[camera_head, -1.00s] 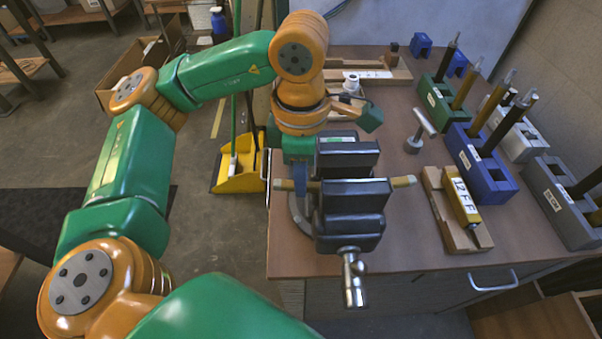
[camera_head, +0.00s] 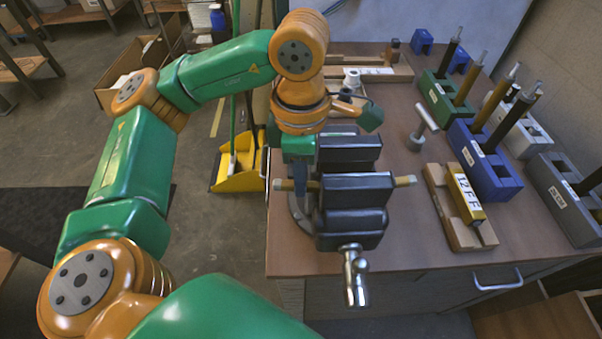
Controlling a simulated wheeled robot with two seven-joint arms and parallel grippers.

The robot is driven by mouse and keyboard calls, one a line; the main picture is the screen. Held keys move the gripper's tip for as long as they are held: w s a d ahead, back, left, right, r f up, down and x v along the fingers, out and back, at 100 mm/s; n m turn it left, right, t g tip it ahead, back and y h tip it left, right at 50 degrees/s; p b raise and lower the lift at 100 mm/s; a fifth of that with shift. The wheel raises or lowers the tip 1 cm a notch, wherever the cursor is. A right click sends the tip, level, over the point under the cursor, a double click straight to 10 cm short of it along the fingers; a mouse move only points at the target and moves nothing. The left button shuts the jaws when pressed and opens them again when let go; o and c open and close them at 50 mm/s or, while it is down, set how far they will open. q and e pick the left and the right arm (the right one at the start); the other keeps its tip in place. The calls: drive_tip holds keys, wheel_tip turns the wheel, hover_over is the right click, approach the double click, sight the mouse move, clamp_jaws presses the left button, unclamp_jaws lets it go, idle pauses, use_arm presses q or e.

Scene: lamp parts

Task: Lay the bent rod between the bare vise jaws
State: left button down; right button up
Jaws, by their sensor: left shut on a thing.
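The dark grey vise (camera_head: 350,226) stands at the left front edge of the workbench, with its silver screw handle (camera_head: 355,275) toward me. The tan rod runs sideways at the vise jaws. Its right end (camera_head: 404,181) sticks out to the right and its left end (camera_head: 284,185) to the left. Its middle is hidden by the front jaw, so I cannot tell its bend or how deep it sits. My left gripper (camera_head: 299,178) points down just left of the jaws, shut on the rod near its left end. Its fingertips are partly hidden. My right gripper is out of view.
Right of the vise is a wooden block with a yellow piece labelled "12 FF" (camera_head: 466,197). A hammer-like tool (camera_head: 425,122) stands behind it. Blue (camera_head: 483,160), green (camera_head: 443,100) and grey (camera_head: 568,196) holders with rods line the right side. A yellow dustpan (camera_head: 238,174) is on the floor.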

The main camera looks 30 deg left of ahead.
use_arm(q)
drive_tip(key=shift+f+b, duration=0.4)
drive_tip(key=c, duration=0.7)
unclamp_jaws()
drive_tip(key=shift+c, duration=0.2)
drive_tip(key=shift+r, duration=0.1)
